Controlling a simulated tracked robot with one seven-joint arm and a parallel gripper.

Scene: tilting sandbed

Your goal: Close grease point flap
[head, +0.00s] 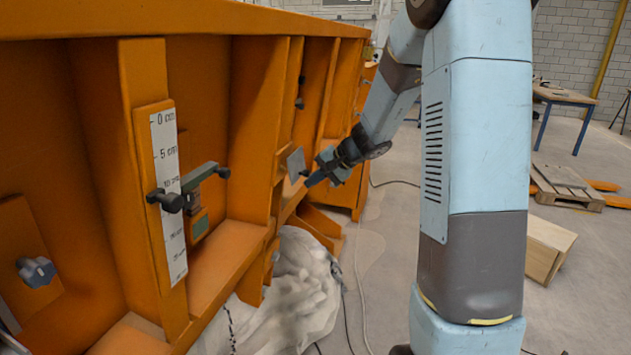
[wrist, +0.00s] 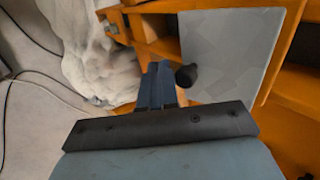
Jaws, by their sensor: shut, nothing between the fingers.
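The grease point flap looks to be the grey plate (head: 296,163) standing out from the orange sandbed wall in the head view. In the wrist view the flap (wrist: 236,48) is a large flat grey panel at the upper right, swung out from the orange frame. A dark round knob (wrist: 187,76) shows at its lower left edge. My gripper (head: 312,181) is just right of and below the flap. In the wrist view my gripper (wrist: 157,76) has its blue fingers together and empty, left of the knob. I cannot tell whether they touch it.
The orange sandbed wall (head: 254,115) has ribs, a ruler scale (head: 168,185) and a protruding clamp-like bracket (head: 195,180). A pale sack (head: 296,290) lies below, with cables (head: 362,290) on the floor. A pallet (head: 565,187) and wooden box (head: 545,250) stand at the right.

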